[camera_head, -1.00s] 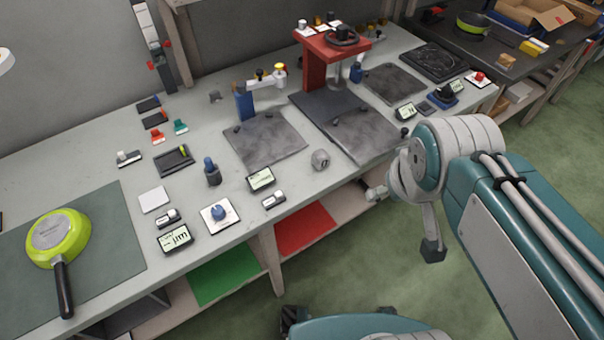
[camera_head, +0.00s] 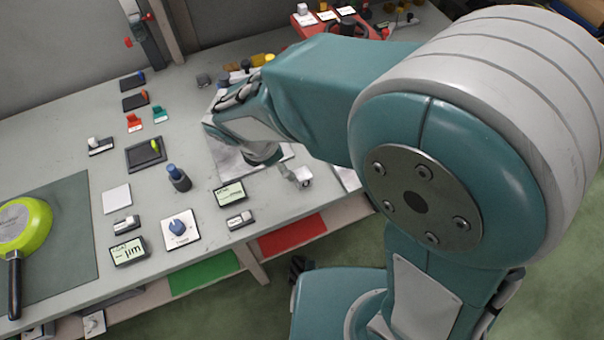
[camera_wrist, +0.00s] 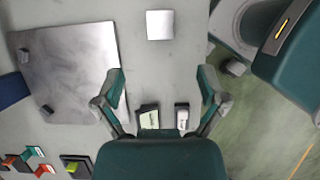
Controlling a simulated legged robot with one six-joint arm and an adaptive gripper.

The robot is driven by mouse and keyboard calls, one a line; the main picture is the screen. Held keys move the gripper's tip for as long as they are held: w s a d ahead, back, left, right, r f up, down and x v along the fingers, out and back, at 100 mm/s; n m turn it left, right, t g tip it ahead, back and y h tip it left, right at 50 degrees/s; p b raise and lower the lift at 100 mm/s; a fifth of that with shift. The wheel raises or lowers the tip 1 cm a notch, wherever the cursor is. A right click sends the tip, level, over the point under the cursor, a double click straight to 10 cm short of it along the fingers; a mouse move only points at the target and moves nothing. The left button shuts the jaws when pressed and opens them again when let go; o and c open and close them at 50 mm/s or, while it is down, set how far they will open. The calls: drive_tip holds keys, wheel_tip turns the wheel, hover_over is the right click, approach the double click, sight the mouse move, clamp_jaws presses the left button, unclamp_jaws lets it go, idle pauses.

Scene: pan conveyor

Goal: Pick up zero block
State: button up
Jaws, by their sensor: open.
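The zero block (camera_wrist: 160,25) is a pale square seen from above in the wrist view, on the worktop near the top of the picture. No digit shows on its top face. My gripper (camera_wrist: 163,82) is open, with its fingers wide apart and nothing between them. The block lies ahead of the fingertips, roughly on the centre line between them, and is apart from them.
A grey metal plate (camera_wrist: 65,70) lies left of the fingers. A display (camera_wrist: 149,116) and a smaller label stand (camera_wrist: 182,116) sit below, between the fingers. The table edge and green floor are on the right. A green pan (camera_head: 25,222) lies far left.

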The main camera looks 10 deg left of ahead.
sight(302, 173)
drive_tip(key=x, duration=0.9)
drive_tip(key=shift+w+d+f, duration=0.15)
drive_tip(key=shift+w+d, duration=0.1)
drive_tip(key=shift+d, duration=0.05)
clamp_jaws()
